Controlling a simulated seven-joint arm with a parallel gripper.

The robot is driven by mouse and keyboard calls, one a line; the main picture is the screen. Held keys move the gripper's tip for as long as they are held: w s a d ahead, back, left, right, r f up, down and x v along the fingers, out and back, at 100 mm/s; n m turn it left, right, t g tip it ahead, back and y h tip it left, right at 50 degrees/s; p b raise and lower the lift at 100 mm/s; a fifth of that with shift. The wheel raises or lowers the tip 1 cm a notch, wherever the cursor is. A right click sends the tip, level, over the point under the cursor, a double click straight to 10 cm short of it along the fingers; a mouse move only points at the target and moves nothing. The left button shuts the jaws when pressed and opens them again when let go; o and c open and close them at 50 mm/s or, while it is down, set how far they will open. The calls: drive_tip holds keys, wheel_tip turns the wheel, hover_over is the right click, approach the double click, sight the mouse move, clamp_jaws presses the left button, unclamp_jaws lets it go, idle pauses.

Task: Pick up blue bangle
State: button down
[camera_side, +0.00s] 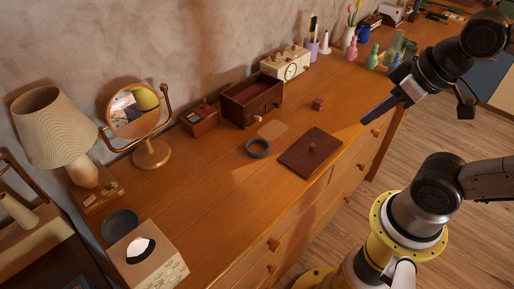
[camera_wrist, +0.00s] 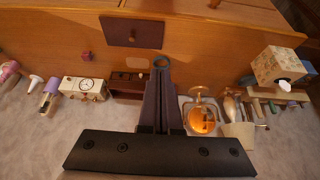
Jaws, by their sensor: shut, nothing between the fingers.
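The blue bangle (camera_side: 257,148) looks like a dark blue-grey ring lying flat on the wooden dresser top, left of a flat brown lid. In the wrist view the bangle (camera_wrist: 161,61) shows just beyond my fingertips, its near edge partly hidden by them. My gripper (camera_side: 366,121) is shut and empty. In the side view it is above the dresser's front right, well to the right of the bangle and apart from it. In the wrist view my gripper's long dark fingers (camera_wrist: 161,72) lie together and point toward the bangle.
The brown lid (camera_side: 311,152) with a knob lies right of the bangle. An open brown box (camera_side: 250,103) stands behind, with a small reddish cube (camera_side: 317,104) to its right. A mirror (camera_side: 135,112), lamp (camera_side: 55,126) and tissue box (camera_side: 147,256) stand left. Wood left of the bangle is clear.

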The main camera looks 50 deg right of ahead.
unclamp_jaws()
idle(0.6)
